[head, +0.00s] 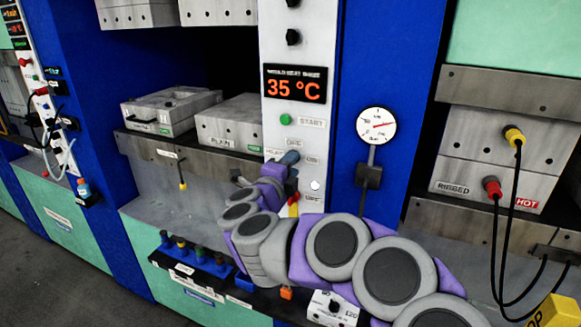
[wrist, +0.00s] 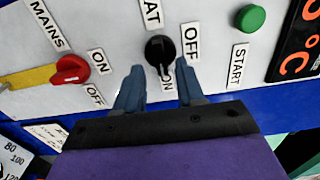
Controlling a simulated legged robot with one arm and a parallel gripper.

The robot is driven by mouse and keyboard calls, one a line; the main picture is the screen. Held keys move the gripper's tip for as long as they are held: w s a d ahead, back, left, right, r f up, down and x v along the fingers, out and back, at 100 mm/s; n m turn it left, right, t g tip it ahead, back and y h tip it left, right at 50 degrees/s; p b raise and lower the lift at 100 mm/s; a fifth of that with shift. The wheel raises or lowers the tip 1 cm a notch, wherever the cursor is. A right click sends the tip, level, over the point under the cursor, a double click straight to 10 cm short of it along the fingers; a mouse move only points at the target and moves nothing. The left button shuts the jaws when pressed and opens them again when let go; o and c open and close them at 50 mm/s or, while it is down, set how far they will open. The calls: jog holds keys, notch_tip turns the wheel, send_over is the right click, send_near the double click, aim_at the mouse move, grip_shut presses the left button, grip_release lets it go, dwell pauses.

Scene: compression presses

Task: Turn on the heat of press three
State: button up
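The black heat knob (wrist: 160,50) is on the white control panel (wrist: 110,22) in the wrist view, under a label cut to "AT". Its pale pointer line faces down in the picture, toward a partly hidden "ON" label; "OFF" is to its right. My gripper (wrist: 160,80) is open, with one blue-grey finger on each side of the knob; I cannot tell whether they touch it. In the head view my gripper (head: 288,159) is at the panel below the green start button (head: 286,119), and the knob is hidden. No press number is readable.
A red mains switch (wrist: 70,69) is left of the knob, and the green start button (wrist: 250,19) is right. The display (head: 294,89) reads 35 °C. A gauge (head: 376,125) is on the blue column. Black cables (head: 518,220) hang from the right press.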

jog(key=p+v, duration=0.2)
jog(key=v, duration=1.5)
jog(key=shift+p, duration=0.35)
jog(key=shift+w, duration=0.1)
